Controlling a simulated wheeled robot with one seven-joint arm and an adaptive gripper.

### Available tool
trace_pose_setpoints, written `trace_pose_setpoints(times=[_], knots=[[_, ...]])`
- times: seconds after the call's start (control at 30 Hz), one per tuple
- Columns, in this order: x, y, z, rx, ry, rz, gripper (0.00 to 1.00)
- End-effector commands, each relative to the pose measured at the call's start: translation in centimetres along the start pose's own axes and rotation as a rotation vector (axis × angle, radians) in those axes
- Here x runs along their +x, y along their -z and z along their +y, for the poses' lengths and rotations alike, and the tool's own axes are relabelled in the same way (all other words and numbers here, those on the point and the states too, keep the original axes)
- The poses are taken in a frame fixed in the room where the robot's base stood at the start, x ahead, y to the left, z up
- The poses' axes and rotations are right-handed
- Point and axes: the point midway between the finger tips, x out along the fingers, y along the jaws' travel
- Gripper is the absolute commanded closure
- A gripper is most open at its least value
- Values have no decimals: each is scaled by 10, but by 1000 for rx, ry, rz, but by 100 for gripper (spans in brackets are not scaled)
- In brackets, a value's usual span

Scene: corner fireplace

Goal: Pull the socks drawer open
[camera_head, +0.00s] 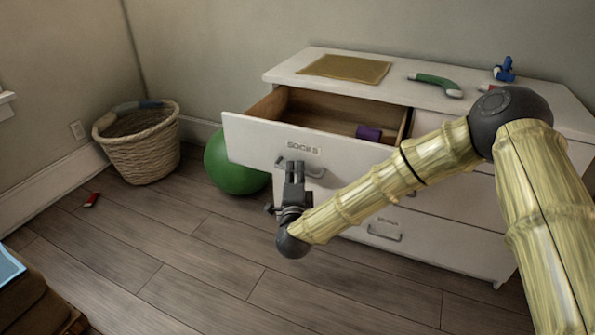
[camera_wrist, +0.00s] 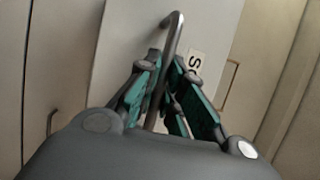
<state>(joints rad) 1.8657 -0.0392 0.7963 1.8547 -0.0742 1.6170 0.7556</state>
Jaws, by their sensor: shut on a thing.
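The socks drawer (camera_head: 255,135) is pulled out from the white dresser (camera_head: 455,205), at the top left of its front. A label reading SOCKS is on its face. A purple item (camera_head: 368,133) lies inside it. My gripper (camera_head: 295,168) is at the drawer's front, shut on the metal handle (camera_head: 316,173) below the label. In the wrist view the handle (camera_wrist: 174,45) runs between the green-padded fingers (camera_wrist: 168,95), and part of the label (camera_wrist: 195,62) shows beside them.
A green ball (camera_head: 232,168) is on the floor behind and left of the drawer. A wicker basket (camera_head: 142,150) stands in the corner. A red item (camera_head: 92,200) lies on the floor.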

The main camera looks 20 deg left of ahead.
Motion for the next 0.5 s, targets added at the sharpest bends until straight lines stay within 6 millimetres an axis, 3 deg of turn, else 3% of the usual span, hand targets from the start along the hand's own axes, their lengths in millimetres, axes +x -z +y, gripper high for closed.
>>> trace_pose_setpoints(times=[0.03,0.07,0.17,0.5], knots=[[0,0,1,0,-1,-1,100],[0,0,1,0,-1,-1,85],[0,0,0,0,-1,-1,68],[-1,0,0,0,-1,-1,68]])
